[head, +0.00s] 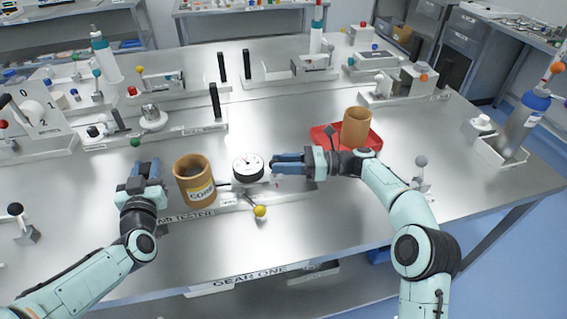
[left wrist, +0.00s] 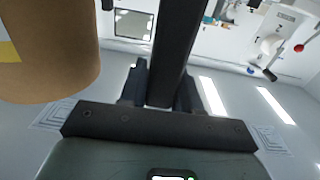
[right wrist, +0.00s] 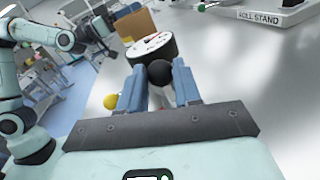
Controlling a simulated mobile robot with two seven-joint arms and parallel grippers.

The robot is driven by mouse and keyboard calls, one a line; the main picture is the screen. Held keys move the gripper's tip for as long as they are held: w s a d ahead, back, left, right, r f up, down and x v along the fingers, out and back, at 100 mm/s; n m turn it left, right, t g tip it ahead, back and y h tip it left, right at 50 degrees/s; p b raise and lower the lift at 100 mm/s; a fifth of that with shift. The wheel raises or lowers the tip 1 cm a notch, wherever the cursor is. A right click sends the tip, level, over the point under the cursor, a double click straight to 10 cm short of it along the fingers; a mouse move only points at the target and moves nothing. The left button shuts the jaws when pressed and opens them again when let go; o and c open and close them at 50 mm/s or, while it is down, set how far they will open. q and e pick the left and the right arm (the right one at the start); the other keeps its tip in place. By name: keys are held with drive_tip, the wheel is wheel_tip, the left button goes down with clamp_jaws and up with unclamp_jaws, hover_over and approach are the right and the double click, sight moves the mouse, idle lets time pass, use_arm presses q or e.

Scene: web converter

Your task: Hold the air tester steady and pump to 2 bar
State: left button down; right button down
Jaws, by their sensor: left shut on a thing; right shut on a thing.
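The air tester (head: 185,217) is a low pale base near the table's front edge, with a round white-faced gauge (head: 248,167) and a yellow-knobbed lever (head: 260,211). The gauge also shows in the right wrist view (right wrist: 152,47); its reading is too small to tell. A brown core (head: 195,182) stands upright left of the gauge. My left gripper (head: 147,170) is left of the core, shut on a black upright bar (left wrist: 177,45), mostly hidden in the head view. My right gripper (head: 275,164) is right of the gauge, shut at a black ball knob (right wrist: 161,74).
A red tray (head: 323,139) with another brown core (head: 356,127) lies behind my right forearm. Other fixtures with black posts line the back. A bottle in a holder (head: 525,118) stands at the right. The front right tabletop is clear.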

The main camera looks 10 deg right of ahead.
drive_tip(key=v, duration=0.3)
drive_tip(key=w+v, duration=0.1)
drive_tip(key=v, duration=0.2)
drive_tip(key=shift+w+d, duration=0.1)
drive_tip(key=shift+d, duration=0.25)
drive_tip(key=c, duration=0.8)
unclamp_jaws()
wheel_tip(320, 180, up, 10)
drive_tip(key=shift+r, duration=0.1)
